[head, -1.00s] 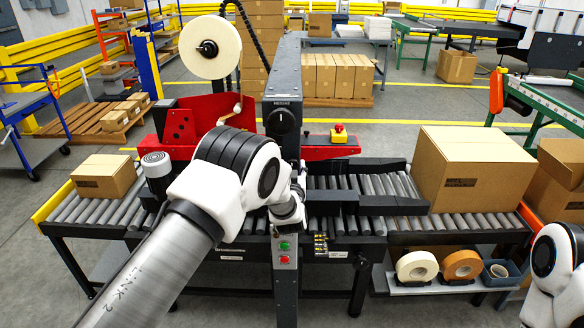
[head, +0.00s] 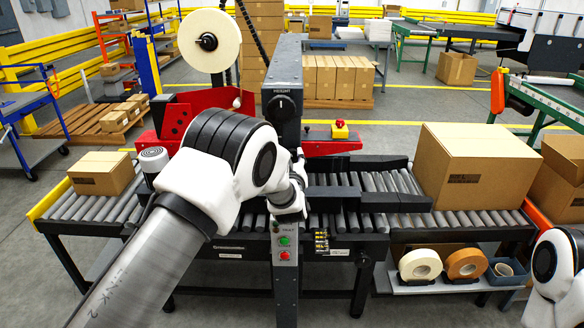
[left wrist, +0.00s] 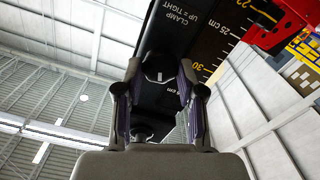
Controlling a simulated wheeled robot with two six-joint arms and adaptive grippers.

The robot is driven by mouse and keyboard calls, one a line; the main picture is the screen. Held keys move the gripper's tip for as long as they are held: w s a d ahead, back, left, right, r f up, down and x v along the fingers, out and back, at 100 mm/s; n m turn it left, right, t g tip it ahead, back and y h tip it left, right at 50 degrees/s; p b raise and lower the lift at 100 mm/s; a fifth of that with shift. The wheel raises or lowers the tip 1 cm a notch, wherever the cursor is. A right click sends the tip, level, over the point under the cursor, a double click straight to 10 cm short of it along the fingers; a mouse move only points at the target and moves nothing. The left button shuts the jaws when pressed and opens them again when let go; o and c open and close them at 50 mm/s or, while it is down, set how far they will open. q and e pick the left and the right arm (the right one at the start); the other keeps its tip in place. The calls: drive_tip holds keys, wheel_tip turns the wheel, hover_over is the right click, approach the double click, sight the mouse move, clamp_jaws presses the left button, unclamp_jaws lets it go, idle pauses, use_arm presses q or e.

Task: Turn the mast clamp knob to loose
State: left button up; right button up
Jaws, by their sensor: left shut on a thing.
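The mast (head: 286,75) is a dark upright post with a black HEIGHT knob (head: 283,104) on its front. In the left wrist view the mast face (left wrist: 200,30) reads "CLAMP UP = TIGHT" beside a yellow centimetre scale. My left gripper (left wrist: 160,70) is shut on the black clamp knob (left wrist: 158,62), whose sides are partly hidden by the fingers. The knob's exact turn angle is hard to tell. In the head view my left gripper (head: 299,180) is at the mast's front, mostly behind my arm, and the clamp knob is hidden there. My right gripper is out of view.
A roller conveyor (head: 345,185) runs across, with a small carton (head: 104,173) at left and a large carton (head: 475,175) at right. A red unit with an emergency button (head: 340,129) stands behind. Tape rolls (head: 420,265) sit on a low shelf at right.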

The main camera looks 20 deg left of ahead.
use_arm(q)
drive_tip(key=shift+a+f+n+b, duration=0.1)
drive_tip(key=shift+n+b, duration=3.4)
drive_tip(key=shift+b, duration=0.7)
drive_tip(key=shift+f+n+b, duration=0.1)
drive_tip(key=shift+n+b, duration=3.4)
drive_tip(key=shift+b, duration=0.7)
drive_tip(key=o, duration=1.1)
drive_tip(key=shift+s, duration=0.15)
drive_tip(key=v, duration=0.7)
drive_tip(key=shift+s, duration=0.1)
